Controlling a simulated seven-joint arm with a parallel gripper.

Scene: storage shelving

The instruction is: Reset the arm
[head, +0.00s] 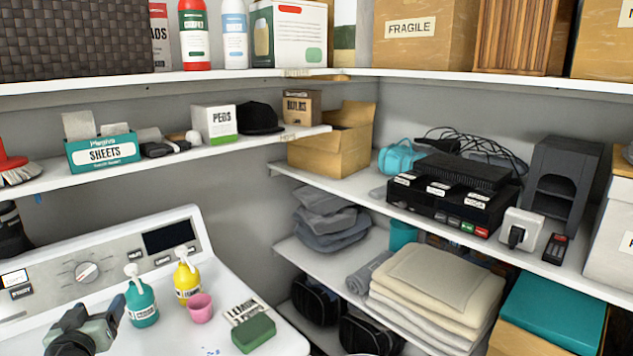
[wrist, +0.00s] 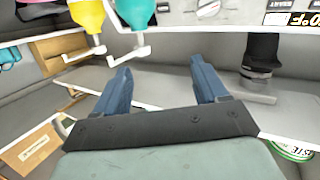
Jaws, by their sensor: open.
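My gripper (head: 112,311) is at the lower left of the head view, above the white washer top (head: 235,315) and left of the teal pump bottle (head: 141,304). In the wrist view, which looks inverted, its two blue fingers (wrist: 161,82) are spread apart with nothing between them. The teal bottle (wrist: 136,12) and the yellow pump bottle (wrist: 86,14) show beyond the fingers at the top of that view. The arm behind the gripper is mostly outside the head view.
The yellow bottle (head: 187,281), a pink cup (head: 200,308) and a green sponge (head: 254,333) stand right of the teal bottle. The washer's control panel (head: 105,268) rises behind. Loaded shelves (head: 345,187) line the back and right.

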